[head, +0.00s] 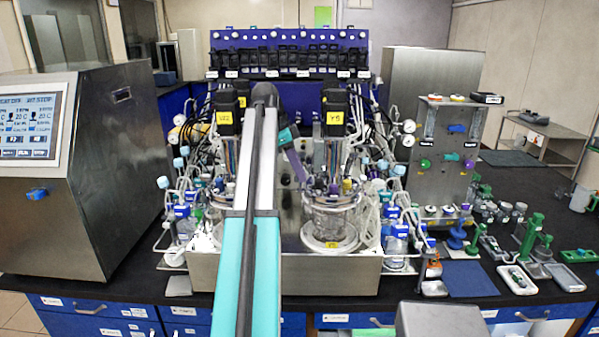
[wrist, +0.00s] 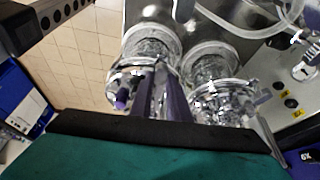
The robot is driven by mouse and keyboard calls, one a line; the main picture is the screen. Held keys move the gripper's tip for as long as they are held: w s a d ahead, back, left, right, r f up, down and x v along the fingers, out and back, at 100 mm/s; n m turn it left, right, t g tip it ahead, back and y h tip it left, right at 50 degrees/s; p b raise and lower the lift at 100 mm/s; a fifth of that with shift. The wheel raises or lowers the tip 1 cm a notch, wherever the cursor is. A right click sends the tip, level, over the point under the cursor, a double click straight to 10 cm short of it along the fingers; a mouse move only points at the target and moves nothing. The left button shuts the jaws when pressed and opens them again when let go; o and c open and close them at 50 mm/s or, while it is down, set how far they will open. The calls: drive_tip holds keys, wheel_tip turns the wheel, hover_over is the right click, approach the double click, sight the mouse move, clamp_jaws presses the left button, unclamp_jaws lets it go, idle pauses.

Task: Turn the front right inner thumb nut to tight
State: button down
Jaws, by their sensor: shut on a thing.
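The right glass vessel (head: 330,222) stands in its steel base, with its metal head plate and clamp fittings on top. My gripper (head: 302,178) reaches down to the left, inner edge of that head plate. Its purple fingers also show in the wrist view (wrist: 160,92), close together over the vessel tops. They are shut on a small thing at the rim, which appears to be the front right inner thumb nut. The nut itself is hidden by the fingers, so its turn cannot be seen. A small purple fitting (wrist: 122,99) sits left of the fingers in the wrist view.
A black motor (head: 334,112) with a yellow label rises above the right vessel. Tubing and blue-capped bottles (head: 396,232) crowd its right side. My arm hides much of the left vessel. A steel cabinet with a screen (head: 85,165) stands at the left.

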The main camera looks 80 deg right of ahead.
drive_tip(key=shift+r+m+y+p, duration=0.2)
drive_tip(key=shift+m+y+p, duration=0.3)
drive_tip(key=shift+m+p, duration=0.9)
drive_tip(key=shift+p, duration=0.25)
drive_tip(key=shift+f, duration=0.2)
drive_tip(key=c, duration=1.7)
unclamp_jaws()
drive_tip(key=shift+f+b, duration=0.2)
drive_tip(key=shift+b, duration=0.65)
